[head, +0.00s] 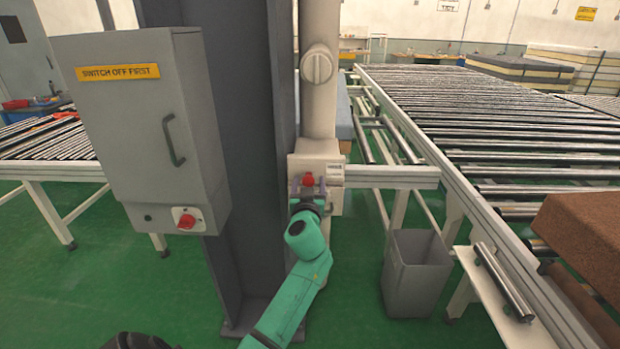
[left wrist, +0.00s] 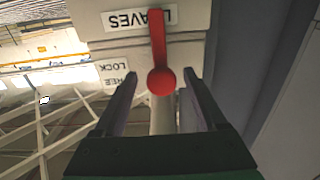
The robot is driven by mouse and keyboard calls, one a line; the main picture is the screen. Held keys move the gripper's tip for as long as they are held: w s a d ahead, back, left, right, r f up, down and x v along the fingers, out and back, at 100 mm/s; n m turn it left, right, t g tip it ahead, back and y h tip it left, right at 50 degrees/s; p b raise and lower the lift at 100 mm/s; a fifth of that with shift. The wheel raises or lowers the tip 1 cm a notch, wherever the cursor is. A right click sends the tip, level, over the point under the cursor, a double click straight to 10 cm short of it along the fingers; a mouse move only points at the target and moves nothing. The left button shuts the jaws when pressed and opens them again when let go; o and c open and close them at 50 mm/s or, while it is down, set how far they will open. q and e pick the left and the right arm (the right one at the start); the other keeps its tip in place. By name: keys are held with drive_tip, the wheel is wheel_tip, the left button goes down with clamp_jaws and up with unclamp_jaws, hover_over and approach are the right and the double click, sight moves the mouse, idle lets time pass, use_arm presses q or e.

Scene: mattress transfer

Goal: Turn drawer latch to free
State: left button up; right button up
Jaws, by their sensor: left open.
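The drawer latch is a red lever with a round red end (left wrist: 161,80), on a pale box (head: 336,160) fixed to the post. In the left wrist view its arm points up the picture, across an upside-down "LEAVES" label (left wrist: 139,18). Upside-down "LOCK" (left wrist: 112,68) and "FREE" (left wrist: 118,83) labels lie left of it. In the head view the latch (head: 308,180) is a small red spot just at my left gripper (head: 307,187). My left gripper is open, its two fingers (left wrist: 160,76) on either side of the round end, with gaps on both sides. My right gripper is not in view.
A grey cabinet (head: 130,130) marked "SWITCH OFF FIRST" with a red switch (head: 186,219) stands left of the dark column (head: 250,120). A grey bin (head: 417,275) and a long roller conveyor (head: 500,120) are on the right. A brown block (head: 585,235) lies on the conveyor.

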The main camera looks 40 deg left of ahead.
use_arm(q)
drive_tip(key=shift+w+a, duration=0.25)
drive_tip(key=shift+a, duration=0.2)
drive_tip(key=shift+d, duration=0.1)
drive_tip(key=shift+c, duration=0.3)
drive_tip(key=c, duration=0.5)
clamp_jaws()
